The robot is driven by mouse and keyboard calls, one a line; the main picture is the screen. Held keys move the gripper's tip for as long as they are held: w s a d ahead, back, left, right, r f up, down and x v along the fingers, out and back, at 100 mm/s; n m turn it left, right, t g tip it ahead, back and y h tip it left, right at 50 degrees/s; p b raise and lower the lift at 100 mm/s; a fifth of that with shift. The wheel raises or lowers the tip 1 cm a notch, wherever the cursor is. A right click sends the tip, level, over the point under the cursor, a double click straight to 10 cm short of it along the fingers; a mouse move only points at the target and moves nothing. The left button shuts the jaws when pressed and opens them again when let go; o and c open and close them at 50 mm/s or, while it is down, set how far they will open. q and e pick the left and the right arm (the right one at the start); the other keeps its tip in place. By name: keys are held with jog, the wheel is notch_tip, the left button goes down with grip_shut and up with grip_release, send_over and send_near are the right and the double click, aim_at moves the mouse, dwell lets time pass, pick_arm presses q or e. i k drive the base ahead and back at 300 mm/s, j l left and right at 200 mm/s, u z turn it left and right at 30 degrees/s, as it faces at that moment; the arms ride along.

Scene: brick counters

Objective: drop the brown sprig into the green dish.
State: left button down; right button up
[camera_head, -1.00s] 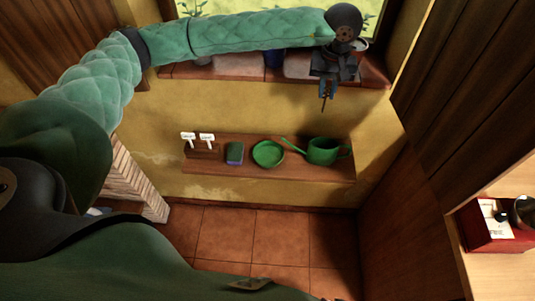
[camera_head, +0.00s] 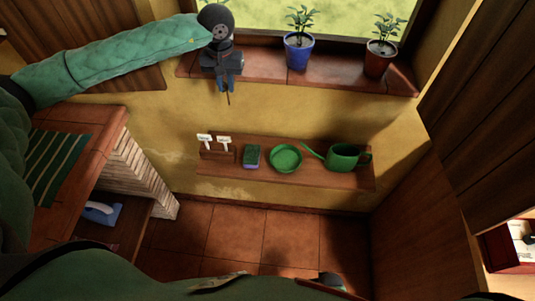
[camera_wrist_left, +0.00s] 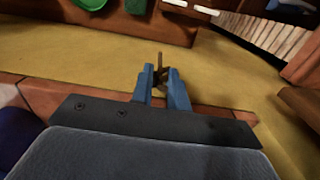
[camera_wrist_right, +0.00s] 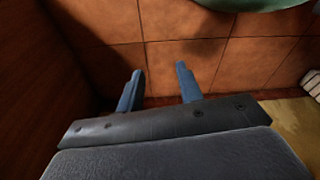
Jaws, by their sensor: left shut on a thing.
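My left gripper (camera_head: 227,88) is high in front of the yellow wall, just below the window sill, at the upper middle of the head view. It is shut on the thin brown sprig (camera_head: 228,99), which points down from the fingertips. The sprig also shows between the blue fingers in the left wrist view (camera_wrist_left: 160,62). The green dish (camera_head: 286,158) stands on the lower wooden shelf, below and to the right of the left gripper, and looks empty. Its edge shows at the top of the left wrist view (camera_wrist_left: 90,3). My right gripper (camera_wrist_right: 160,85) is open and empty above the tiled floor.
The shelf (camera_head: 215,170) also holds white labels (camera_head: 224,141), a sponge (camera_head: 251,157) and a green watering can (camera_head: 344,157). Potted plants in a blue pot (camera_head: 299,51) and a brown pot (camera_head: 380,60) stand on the sill. A brick counter (camera_head: 95,120) is at left.

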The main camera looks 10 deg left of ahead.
aim_at(280, 160)
jog(key=k+l+z, duration=0.1)
jog(key=l, duration=0.2)
jog(key=k+l+z, duration=0.1)
jog(key=l, duration=0.25)
jog(key=k+l+z, duration=0.1)
jog(key=l, duration=0.25)
jog(key=k+l+z, duration=0.1)
jog(key=l, duration=0.25)
jog(key=k, duration=0.1)
